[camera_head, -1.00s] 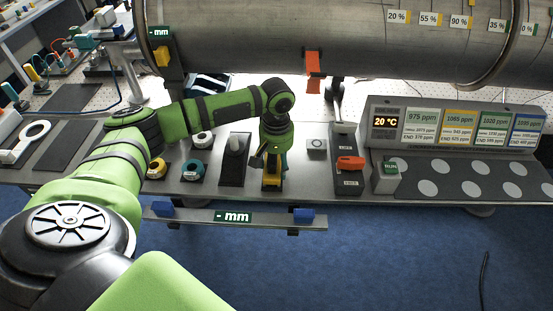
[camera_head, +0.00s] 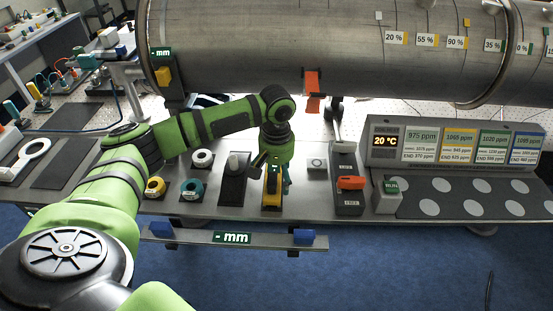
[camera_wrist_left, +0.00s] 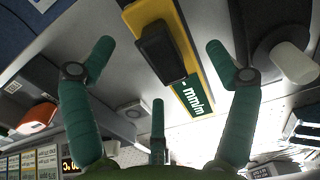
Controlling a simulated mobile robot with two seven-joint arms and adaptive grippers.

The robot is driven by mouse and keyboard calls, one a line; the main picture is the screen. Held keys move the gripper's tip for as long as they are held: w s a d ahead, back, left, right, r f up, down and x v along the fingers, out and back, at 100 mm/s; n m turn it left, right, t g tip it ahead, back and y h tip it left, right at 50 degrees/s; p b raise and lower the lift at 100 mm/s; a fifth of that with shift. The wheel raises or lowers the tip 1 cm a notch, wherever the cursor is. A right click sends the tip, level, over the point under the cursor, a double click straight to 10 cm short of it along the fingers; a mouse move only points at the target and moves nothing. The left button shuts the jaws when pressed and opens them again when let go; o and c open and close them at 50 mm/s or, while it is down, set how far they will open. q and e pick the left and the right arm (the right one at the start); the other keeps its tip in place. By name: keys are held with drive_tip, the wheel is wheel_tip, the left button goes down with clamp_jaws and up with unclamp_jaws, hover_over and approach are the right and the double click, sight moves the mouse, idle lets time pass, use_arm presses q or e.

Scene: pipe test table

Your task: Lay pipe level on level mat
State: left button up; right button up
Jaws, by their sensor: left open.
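The pipe level (camera_head: 271,193) is a yellow and black bar on the grey bench, near its front edge. In the left wrist view the level (camera_wrist_left: 190,45) shows a black block and a green "mm/m" label. My left gripper (camera_head: 273,168) is above the far part of the level and partly hides it. In the wrist view my left gripper (camera_wrist_left: 160,48) is open and empty, with its fingers spread to either side of the level. I cannot tell which dark mat is the level mat; an empty one (camera_head: 65,163) lies at the left. My right gripper is out of view.
Left of the level stand a white cylinder on a dark pad (camera_head: 233,185) and teal (camera_head: 192,188) and yellow (camera_head: 155,187) rings. Right of it is an orange-switch box (camera_head: 350,183). A large steel pipe (camera_head: 330,50) spans the back. A "- mm" rail (camera_head: 270,238) runs along the front.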

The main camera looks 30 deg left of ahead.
use_arm(q)
wheel_tip(320, 180, up, 9)
drive_tip(key=shift+r+b, duration=0.1)
drive_tip(key=shift+b, duration=0.75)
